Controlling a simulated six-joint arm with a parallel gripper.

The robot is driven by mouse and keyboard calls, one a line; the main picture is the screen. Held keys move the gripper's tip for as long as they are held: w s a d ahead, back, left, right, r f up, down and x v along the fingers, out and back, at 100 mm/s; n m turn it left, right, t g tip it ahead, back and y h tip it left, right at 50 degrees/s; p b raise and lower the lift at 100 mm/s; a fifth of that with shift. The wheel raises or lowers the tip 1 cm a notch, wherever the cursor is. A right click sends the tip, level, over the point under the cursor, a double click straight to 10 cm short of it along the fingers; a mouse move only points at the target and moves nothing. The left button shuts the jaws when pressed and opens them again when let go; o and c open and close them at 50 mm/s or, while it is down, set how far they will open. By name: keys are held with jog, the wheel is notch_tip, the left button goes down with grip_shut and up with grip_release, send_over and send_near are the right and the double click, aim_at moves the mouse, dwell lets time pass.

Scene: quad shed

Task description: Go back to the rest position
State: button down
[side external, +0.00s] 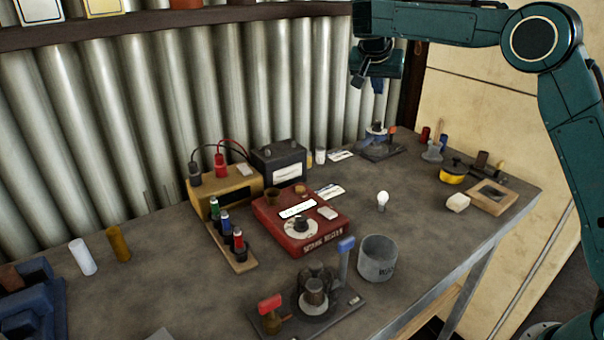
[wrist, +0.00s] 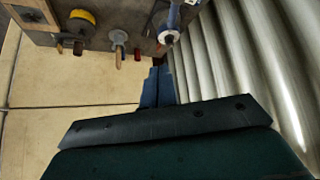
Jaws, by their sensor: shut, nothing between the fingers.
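My gripper (side external: 359,78) is raised high above the far end of the workbench (side external: 330,235), in front of the corrugated wall. It is shut and empty, and it touches nothing. In the wrist view its blue fingers (wrist: 157,88) are together, with the bench's far end upside down beyond them. The rest position itself has no mark in either view.
A red box (side external: 325,232), a yellow meter (side external: 237,187), a black battery box (side external: 280,164), a grey cup (side external: 377,262) and a light bulb (side external: 382,199) stand on the bench. A blue vise (side external: 35,305) is at the left. A shelf (side external: 200,17) runs above. Air around my gripper looks free.

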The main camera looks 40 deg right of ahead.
jog(key=s+a+r+n+t+y, duration=0.1)
jog(key=s+a+r+n+y, duration=0.15)
jog(key=s, duration=0.65)
jog(key=s+a+r+n+t+y, duration=0.1)
jog(key=s+r+n, duration=0.2)
jog(key=s, duration=0.6)
jog(key=s+a+f+n+y, duration=0.25)
jog(key=s+a+f, duration=0.2)
jog(key=s, duration=0.65)
jog(key=s+a+f+n+y, duration=0.1)
jog(key=s+a+f+n, duration=0.3)
jog(key=s, duration=0.7)
jog(key=w+d+r+m+h, duration=0.1)
jog(key=w+d+m, duration=0.3)
jog(key=w, duration=0.6)
jog(key=w+d+m+h, duration=0.1)
jog(key=w+d+m, duration=0.1)
jog(key=w+m, duration=0.5)
jog(key=w+d+f+m+h, duration=0.1)
jog(key=w+d+f+m, duration=0.1)
jog(key=w, duration=0.7)
jog(key=w+d+f+m+h, duration=0.1)
jog(key=w+d+f+m, duration=0.2)
jog(key=w, duration=0.6)
notch_tip(320, 180, down, 3)
jog(key=shift+w+d+r, duration=0.1)
jog(key=shift+w+d, duration=0.3)
jog(key=shift+d, duration=0.6)
